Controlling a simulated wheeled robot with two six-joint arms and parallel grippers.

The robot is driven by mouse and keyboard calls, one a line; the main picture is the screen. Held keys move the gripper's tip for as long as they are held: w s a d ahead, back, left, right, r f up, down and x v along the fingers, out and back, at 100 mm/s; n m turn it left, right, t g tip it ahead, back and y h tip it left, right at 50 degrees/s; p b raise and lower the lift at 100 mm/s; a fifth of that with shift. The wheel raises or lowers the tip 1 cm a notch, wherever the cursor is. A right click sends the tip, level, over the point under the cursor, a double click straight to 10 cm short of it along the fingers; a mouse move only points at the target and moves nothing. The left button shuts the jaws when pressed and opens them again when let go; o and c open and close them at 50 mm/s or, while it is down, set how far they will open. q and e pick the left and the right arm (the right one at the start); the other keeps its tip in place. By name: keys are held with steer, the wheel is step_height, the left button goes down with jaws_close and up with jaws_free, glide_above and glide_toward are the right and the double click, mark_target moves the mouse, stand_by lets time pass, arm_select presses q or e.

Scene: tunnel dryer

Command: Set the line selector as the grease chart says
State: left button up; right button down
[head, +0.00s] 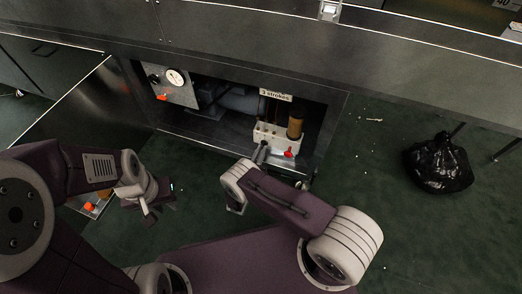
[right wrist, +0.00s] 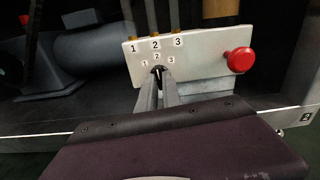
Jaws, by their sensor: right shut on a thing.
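The line selector panel is a pale plate (right wrist: 200,58) with large 1, 2, 3 under brass fittings and small 1, 2, 3 around the selector. My right gripper (right wrist: 159,78) is shut on the line selector (right wrist: 158,69), just below the small 2. The fingers hide most of it, so its setting is unclear. In the head view my right gripper (head: 262,152) reaches into the open bay at the pale pump block (head: 268,132). A label reading "3 strokes" (head: 276,95) is above it. My left gripper (head: 160,200) is over the floor at left, apart from everything; its opening is unclear.
A red knob (right wrist: 239,60) is on the panel, right of the selector. An amber cylinder (head: 296,122) stands on the block. A gauge (head: 175,77) is on a panel at the bay's left. A black bag (head: 438,165) lies on the green floor at right.

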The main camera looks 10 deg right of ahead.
arm_select(q)
steer(key=shift+r, duration=0.1)
arm_select(e)
steer(key=shift+m, duration=0.5)
steer(key=c, duration=1.5)
jaws_free()
